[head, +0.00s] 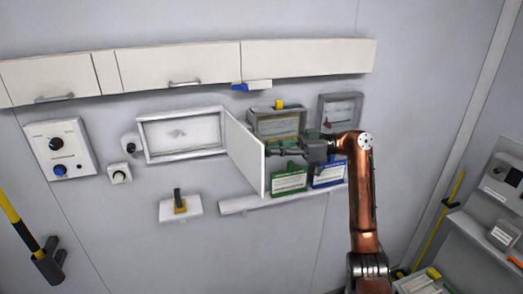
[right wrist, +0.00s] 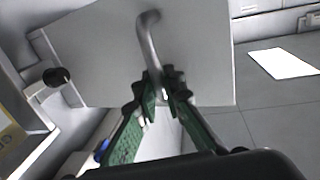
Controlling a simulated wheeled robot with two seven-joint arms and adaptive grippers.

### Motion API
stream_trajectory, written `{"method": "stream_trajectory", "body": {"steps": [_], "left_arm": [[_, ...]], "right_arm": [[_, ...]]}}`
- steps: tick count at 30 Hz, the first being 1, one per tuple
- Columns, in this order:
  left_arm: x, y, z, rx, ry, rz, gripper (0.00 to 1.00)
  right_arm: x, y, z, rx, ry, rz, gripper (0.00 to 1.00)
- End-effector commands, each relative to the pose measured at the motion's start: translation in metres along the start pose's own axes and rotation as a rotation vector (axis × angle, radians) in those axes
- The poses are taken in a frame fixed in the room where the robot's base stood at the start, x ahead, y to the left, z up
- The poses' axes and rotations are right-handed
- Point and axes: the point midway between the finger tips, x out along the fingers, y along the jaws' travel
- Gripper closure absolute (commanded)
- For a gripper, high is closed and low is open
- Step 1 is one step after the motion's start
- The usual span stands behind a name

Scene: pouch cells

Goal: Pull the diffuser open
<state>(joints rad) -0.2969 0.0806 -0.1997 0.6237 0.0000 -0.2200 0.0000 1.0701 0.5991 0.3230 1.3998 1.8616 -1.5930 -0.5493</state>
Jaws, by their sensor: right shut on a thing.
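The diffuser is a white hinged panel (head: 245,153) that stands swung out from its rectangular wall frame (head: 150,156). A pale grilled or mottled surface shows inside the frame. In the right wrist view the panel (right wrist: 100,60) fills the upper middle, with a curved grey bar handle (right wrist: 149,40) on its face. My right gripper (head: 275,150) is at the panel's outer side. Its green fingers (right wrist: 163,88) are shut on the lower part of the handle. My left gripper is not in view.
Cabinets (head: 180,68) run above the frame. A control box (head: 61,149) is on the wall at left, with a black knob (head: 130,146) beside the frame. A shelf (head: 235,206) with green (head: 289,182) and blue (head: 327,175) boxes lies below my right arm. A small bracket (head: 180,210) is underneath.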

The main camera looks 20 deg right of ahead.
Motion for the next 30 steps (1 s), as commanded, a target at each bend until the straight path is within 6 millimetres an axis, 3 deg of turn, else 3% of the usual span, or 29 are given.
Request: {"method": "stream_trajectory", "body": {"steps": [8,17,23,30], "left_arm": [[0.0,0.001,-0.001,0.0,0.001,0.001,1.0],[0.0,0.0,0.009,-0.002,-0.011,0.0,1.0],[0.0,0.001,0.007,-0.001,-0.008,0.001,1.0],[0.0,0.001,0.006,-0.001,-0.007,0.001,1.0]], "right_arm": [[0.001,0.0,-0.001,0.001,0.001,0.0,0.74],[-0.001,0.0,0.0,0.001,0.0,-0.001,0.74],[-0.027,0.001,0.0,0.001,0.001,0.003,0.74],[-0.078,0.001,0.0,0.002,0.001,0.002,0.74]]}}
